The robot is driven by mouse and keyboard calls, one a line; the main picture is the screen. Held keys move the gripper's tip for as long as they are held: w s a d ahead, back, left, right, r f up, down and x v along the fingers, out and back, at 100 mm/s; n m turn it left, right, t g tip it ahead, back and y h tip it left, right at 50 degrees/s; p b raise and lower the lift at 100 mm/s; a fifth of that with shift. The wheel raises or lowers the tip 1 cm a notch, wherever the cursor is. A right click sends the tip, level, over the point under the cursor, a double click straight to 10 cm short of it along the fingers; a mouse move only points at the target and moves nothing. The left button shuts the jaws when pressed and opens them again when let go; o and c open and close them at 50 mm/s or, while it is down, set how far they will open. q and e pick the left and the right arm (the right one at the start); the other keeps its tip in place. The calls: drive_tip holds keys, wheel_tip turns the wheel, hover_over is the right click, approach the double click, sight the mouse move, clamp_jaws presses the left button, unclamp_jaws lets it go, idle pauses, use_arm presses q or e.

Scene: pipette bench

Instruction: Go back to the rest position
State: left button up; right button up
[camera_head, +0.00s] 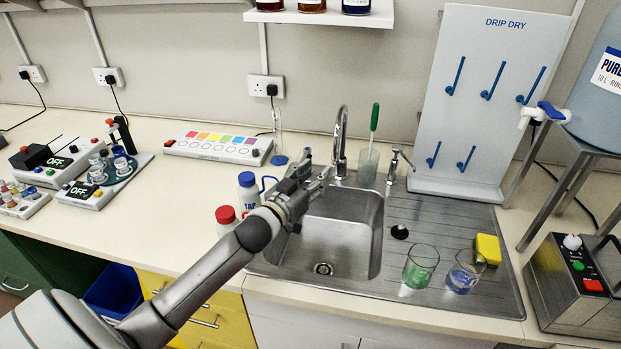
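My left gripper (318,166) reaches in from the lower left and hangs over the back left corner of the sink (345,215), left of the tap (340,140). Its two fingers look spread apart, with nothing seen between them. The gripper and wrist hide part of the sink's left rim. My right gripper is not in view.
A blue-capped wash bottle (248,192) and a red-capped bottle (226,218) stand close beside my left wrist. Two beakers, one green (420,266) and one blue (464,272), and a yellow sponge (488,249) are on the drainer. The counter's front left is clear.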

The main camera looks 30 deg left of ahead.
use_arm(q)
drive_tip(key=shift+s, duration=0.7)
